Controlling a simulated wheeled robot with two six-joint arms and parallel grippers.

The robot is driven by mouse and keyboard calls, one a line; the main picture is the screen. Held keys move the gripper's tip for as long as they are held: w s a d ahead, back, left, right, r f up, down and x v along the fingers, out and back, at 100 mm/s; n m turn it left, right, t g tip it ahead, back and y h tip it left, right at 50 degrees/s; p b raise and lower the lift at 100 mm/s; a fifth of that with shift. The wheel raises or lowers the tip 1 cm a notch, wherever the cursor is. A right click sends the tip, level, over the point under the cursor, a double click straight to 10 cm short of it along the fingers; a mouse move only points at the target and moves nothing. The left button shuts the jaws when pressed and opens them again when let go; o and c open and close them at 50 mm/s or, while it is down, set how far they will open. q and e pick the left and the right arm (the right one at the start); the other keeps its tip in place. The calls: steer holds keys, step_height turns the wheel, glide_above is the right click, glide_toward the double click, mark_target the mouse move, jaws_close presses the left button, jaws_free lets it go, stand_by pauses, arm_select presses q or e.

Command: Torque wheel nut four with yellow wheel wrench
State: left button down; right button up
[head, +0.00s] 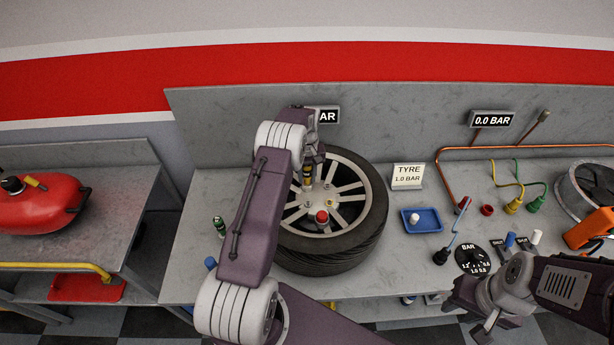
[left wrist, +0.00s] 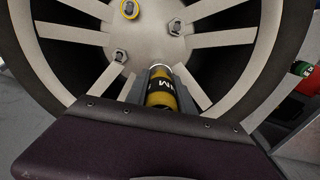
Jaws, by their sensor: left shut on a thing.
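The wheel (head: 372,222) lies flat on the bench, its spoked rim facing up. The yellow and black wheel wrench (head: 307,178) stands at the rim's hub, partly behind my left arm. My left gripper (head: 308,163) is shut on it, its fingers mostly hidden. In the left wrist view the wrench (left wrist: 161,96) points at the hub; its tip and any nut under it are hidden. Grey wheel nuts (left wrist: 120,56) (left wrist: 175,26) show beside it, and another nut sits in a yellow ring (left wrist: 129,9). My right gripper (head: 470,318) looks open and empty at the bench's front edge.
A red-topped piece (head: 322,216) stands on the wheel. Right of it are a tyre sign (head: 407,176), a blue tray (head: 422,220), a BAR dial (head: 473,260) and coloured hose connectors (head: 513,207). A green-topped item (head: 219,226) stands left. A red tank (head: 50,205) is further left.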

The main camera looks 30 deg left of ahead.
mark_target(307, 168)
arm_select(q)
steer(key=shift+m, duration=0.6)
steer(key=shift+m, duration=1.2)
steer(key=shift+m, duration=0.9)
steer(key=shift+r+p, duration=1.4)
steer(key=shift+r, duration=0.7)
